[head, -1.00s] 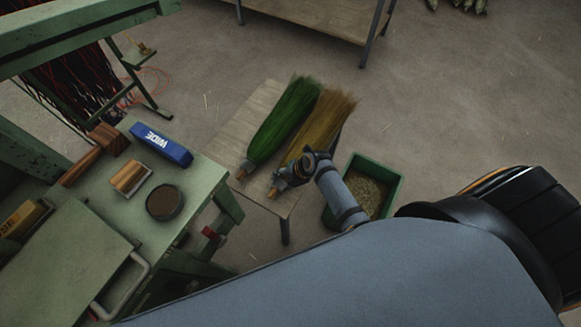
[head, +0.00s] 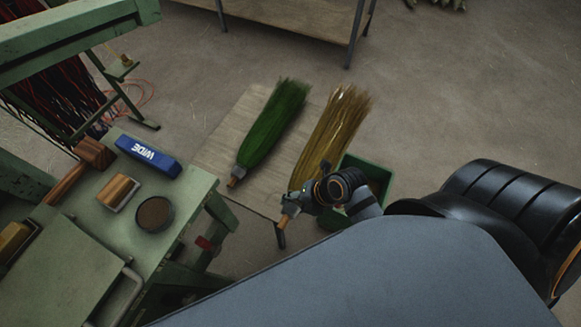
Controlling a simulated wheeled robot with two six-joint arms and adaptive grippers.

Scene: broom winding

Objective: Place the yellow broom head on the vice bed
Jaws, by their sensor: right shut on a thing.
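The yellow broom head (head: 334,127) is at the right edge of the small wooden side table, with its bristles pointing up and away. My right gripper (head: 296,202) is shut on its lower, bound end, and a short wooden stub shows beyond the fingers. I cannot tell whether the broom head touches the table or hangs just above it. A green broom head (head: 273,122) lies on the same table to the left, apart from the yellow one. The vice bed cannot be made out for certain; a green machine bench stands at the left. My left gripper is not in view.
The side table (head: 217,150) has bare wood at its left. A green bin (head: 377,176) stands behind my right gripper.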

